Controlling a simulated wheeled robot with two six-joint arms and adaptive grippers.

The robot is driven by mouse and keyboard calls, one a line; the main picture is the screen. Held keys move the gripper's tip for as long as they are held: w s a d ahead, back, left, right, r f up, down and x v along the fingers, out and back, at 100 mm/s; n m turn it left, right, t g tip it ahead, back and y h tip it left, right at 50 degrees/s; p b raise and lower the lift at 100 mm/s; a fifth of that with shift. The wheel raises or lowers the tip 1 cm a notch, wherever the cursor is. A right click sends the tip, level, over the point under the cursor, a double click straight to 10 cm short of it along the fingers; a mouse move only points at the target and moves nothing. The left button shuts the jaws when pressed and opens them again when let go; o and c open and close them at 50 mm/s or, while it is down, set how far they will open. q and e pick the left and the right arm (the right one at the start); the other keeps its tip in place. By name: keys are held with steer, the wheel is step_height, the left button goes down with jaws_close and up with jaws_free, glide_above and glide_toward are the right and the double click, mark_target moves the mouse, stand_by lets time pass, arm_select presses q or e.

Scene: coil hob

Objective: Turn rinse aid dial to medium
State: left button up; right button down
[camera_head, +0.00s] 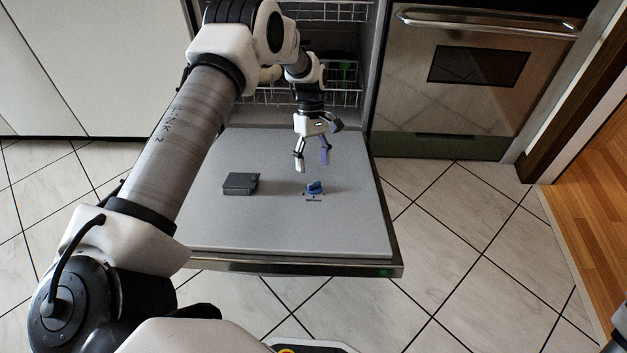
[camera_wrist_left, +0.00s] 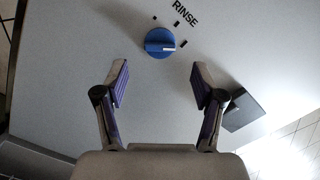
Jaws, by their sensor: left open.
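The rinse aid dial (camera_head: 315,187) is a small blue knob on the inner face of the open dishwasher door. In the left wrist view the dial (camera_wrist_left: 158,42) has a white pointer line facing right, close to the rightmost of the dark marks. The word RINSE (camera_wrist_left: 185,14) is printed beyond the marks. My left gripper (camera_head: 312,163) is open and empty, its fingers pointing down above the door, just behind the dial. In the left wrist view the dial lies ahead of the gap between the fingertips (camera_wrist_left: 160,68), not touched. My right gripper does not show.
The dishwasher door (camera_head: 350,235) lies open and flat. A dark grey box-like part (camera_head: 240,184) sits on it, left of the dial. Wire racks (camera_head: 270,95) are inside the dishwasher behind. An oven (camera_head: 475,85) stands to the right. Tiled floor is clear in front.

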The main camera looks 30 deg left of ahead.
mark_target(314, 183)
arm_select(q)
steer(key=b+x, duration=0.1)
steer(key=x, duration=0.4)
steer(key=shift+f, duration=0.1)
steer(key=c, duration=1.1)
steer(key=shift+c, duration=0.2)
